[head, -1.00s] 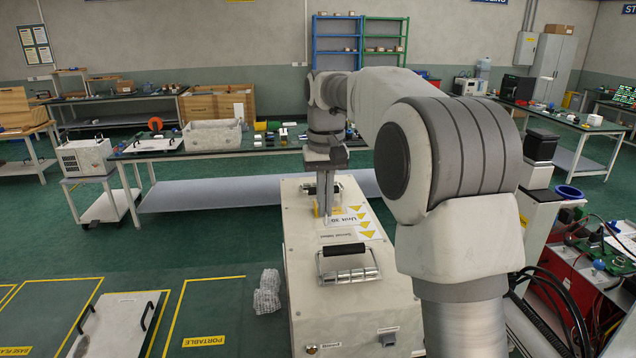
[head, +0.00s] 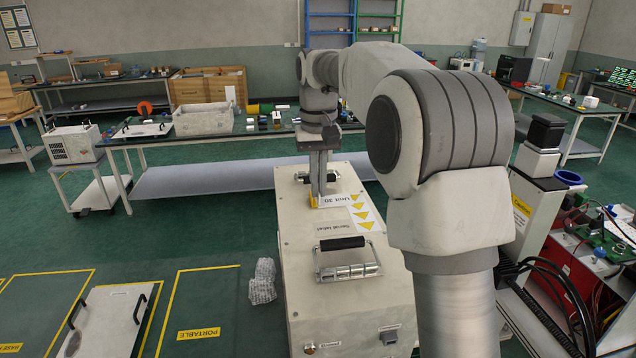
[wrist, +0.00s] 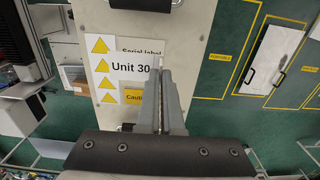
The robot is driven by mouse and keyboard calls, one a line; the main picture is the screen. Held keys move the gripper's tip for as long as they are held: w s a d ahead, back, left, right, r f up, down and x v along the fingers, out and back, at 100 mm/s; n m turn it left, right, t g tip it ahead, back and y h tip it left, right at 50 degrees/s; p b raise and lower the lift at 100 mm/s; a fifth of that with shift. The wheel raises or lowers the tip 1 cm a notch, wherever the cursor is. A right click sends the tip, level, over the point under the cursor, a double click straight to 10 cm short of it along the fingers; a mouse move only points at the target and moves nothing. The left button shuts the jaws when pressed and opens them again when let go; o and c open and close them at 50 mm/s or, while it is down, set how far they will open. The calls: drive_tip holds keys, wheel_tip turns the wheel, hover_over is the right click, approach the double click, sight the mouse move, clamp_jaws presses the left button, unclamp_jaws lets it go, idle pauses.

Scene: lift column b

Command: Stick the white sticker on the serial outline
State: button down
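The white sticker (wrist: 128,68), printed "Unit 30", shows beside a column of yellow triangles on a white sheet (head: 369,222) on top of the long pale cabinet. It also shows in the head view (head: 338,199). The "Serial label" marking (head: 330,228) is on the same top, nearer the handle. In the wrist view the sticker partly covers this marking (wrist: 140,49). A yellow "Caution" sticker (wrist: 134,96) is beside the white one. My gripper (head: 318,192) points down at the white sticker's end. Its fingers (wrist: 163,70) are close together; whether they pinch the sticker is unclear.
The cabinet (head: 300,262) has a black-gripped metal handle (head: 346,258) near its front and another behind my gripper. A crumpled grey item (head: 263,282) lies on the floor at its left. A bench (head: 225,143) stands behind. Green floor is open at left.

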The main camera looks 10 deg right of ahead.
sight(318, 202)
drive_tip(key=shift+f+b, duration=1.75)
drive_tip(key=shift+f, duration=1.35)
drive_tip(key=shift+f, duration=0.5)
drive_tip(key=c, duration=1)
unclamp_jaws()
wheel_tip(318, 202, up, 17)
drive_tip(key=p, duration=0.2)
drive_tip(key=shift+r, duration=0.2)
